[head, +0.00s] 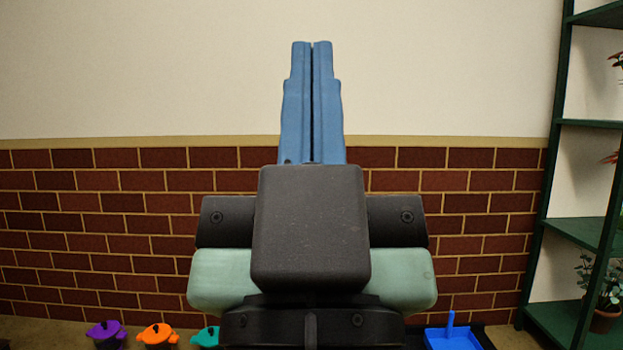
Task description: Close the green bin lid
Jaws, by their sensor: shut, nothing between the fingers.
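My gripper (312,48) fills the middle of the head view, its two blue fingers pointing up and pressed together with nothing between them. A small green-teal bin (206,337) shows at the bottom edge, left of my gripper's base. It is partly hidden by my gripper and cut off by the frame. I cannot tell how its lid sits. My fingertips are far from it in the picture, up against the plain wall behind.
A purple bin (105,332) and an orange bin (157,335) stand left of the green one. A blue dustpan-like tray (458,338) with an upright handle lies at the bottom right. A dark green shelf (580,231) with potted plants stands at the right, before a brick wall (100,215).

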